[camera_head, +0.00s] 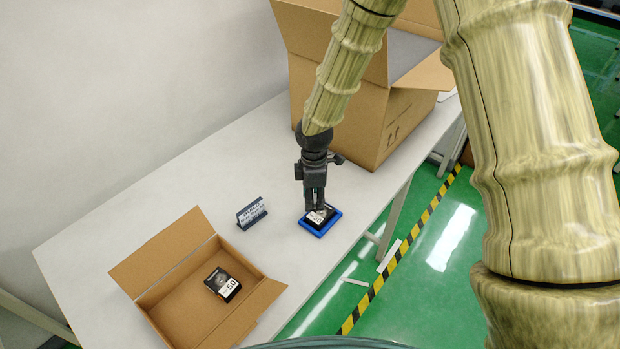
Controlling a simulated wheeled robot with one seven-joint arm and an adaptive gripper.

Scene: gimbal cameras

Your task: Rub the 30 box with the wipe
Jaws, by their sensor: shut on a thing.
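A small black box with a white label (317,217) sits within the blue tray (322,233) on the table; its number is too small to read surely. My gripper (317,207) points down over the tray, its fingers shut on this black box. The fingers hide part of the box. Another black box, marked 50 (222,284), lies in the open cardboard box at the front left. No wipe can be made out clearly. A small dark blue, tent-shaped thing with pale print (251,213) stands left of the tray.
The shallow open cardboard box (262,303) is at the table's front left. A large open carton (403,122) stands behind and right of my gripper. The white table (150,190) is clear at the left and around the tray. Its right edge is close to the tray.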

